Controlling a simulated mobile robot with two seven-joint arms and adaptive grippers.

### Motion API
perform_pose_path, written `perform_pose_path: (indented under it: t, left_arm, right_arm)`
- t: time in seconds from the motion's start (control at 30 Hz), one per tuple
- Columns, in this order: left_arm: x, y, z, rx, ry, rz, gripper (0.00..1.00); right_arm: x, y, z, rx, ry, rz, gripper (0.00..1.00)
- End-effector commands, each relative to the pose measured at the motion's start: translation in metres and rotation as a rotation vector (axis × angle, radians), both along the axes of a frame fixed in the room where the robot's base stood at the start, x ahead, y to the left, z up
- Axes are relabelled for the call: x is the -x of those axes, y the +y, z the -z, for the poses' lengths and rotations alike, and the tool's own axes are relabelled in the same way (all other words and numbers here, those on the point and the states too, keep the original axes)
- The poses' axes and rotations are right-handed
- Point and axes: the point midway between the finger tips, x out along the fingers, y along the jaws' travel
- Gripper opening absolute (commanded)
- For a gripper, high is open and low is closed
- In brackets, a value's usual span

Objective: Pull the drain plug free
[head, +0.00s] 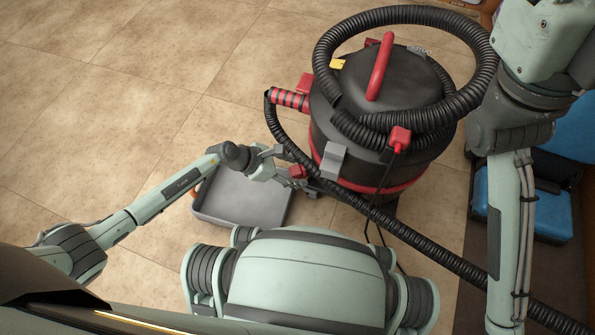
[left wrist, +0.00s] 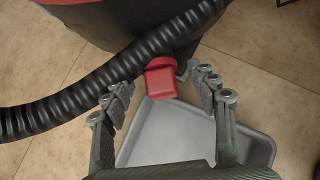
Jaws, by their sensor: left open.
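The red drain plug (head: 297,171) sticks out low on the side of the black and red drum vacuum (head: 400,85). In the left wrist view the plug (left wrist: 161,82) is a red block below the ribbed hose. My left gripper (head: 291,179) is at the plug. In the wrist view its open fingers (left wrist: 162,86) stand on either side of the plug, with visible gaps, apart from it. A grey tray (head: 222,206) lies on the floor below the gripper and plug; it also shows in the wrist view (left wrist: 165,140). My right gripper is out of view.
A black ribbed hose (head: 410,238) loops over the vacuum and runs to the lower right, passing close above the plug. A thin black cord hangs down the drum's front. Blue and black items (head: 550,205) stand at the right. Tiled floor at left is clear.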

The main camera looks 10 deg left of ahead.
Motion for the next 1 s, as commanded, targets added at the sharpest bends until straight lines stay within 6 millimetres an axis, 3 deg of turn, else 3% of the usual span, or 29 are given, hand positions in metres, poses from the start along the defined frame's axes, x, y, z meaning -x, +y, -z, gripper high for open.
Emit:
perform_pose_path:
  t: [0.07, 0.53, 1.0]
  left_arm:
    - [0.000, 0.000, 0.000, 0.001, 0.001, 0.000, 0.57]
    - [0.001, -0.001, 0.000, 0.002, 0.001, 0.000, 0.00]
    - [0.005, 0.010, 0.000, 0.002, 0.001, -0.001, 0.00]
  right_arm:
    - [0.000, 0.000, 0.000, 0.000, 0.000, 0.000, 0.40]
    - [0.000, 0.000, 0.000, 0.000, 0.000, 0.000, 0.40]
    - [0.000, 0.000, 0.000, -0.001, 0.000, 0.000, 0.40]
